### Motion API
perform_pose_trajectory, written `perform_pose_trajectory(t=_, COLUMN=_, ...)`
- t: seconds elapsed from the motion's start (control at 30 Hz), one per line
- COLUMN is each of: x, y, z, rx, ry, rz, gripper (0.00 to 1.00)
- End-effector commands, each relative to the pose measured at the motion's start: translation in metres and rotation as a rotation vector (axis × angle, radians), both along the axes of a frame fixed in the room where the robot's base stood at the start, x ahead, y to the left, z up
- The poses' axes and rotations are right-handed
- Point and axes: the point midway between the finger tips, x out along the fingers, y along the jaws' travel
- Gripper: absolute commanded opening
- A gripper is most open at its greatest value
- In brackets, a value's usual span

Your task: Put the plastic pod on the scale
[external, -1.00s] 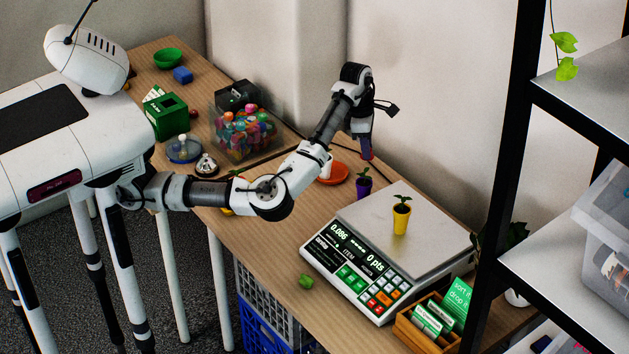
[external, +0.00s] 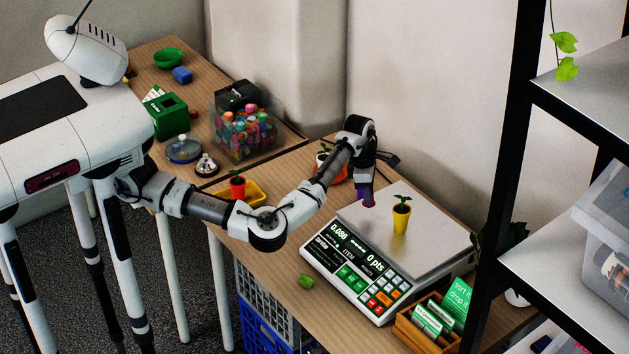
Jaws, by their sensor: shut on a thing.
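My gripper (external: 367,197) points down just behind the left back edge of the scale (external: 425,240). It is shut at the place of a small purple plant pot, which now blends with the purple fingers and is mostly hidden. A yellow pot with a seedling (external: 401,219) stands upright on the plate. A red pot with a seedling (external: 237,187) stands at a yellow tray (external: 258,190). I cannot tell from its look which thing is the plastic pod.
Behind my forearm are an orange dish (external: 339,174) and a plant, partly hidden. A green piece (external: 306,281) lies in front of the scale. A wooden card box (external: 425,330) stands at its right front. A black shelf post (external: 495,200) rises at right.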

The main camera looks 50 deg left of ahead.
Motion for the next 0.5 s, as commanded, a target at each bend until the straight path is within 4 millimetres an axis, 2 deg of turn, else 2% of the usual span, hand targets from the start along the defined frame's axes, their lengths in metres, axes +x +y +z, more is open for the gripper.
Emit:
perform_pose_trajectory(t=0.3, x=0.000, y=0.000, z=-0.039, rx=0.001, ry=0.001, rz=0.000, gripper=0.02)
perform_pose_trajectory(t=0.5, x=0.000, y=0.000, z=-0.041, rx=0.000, ry=0.000, rz=0.000, gripper=0.02)
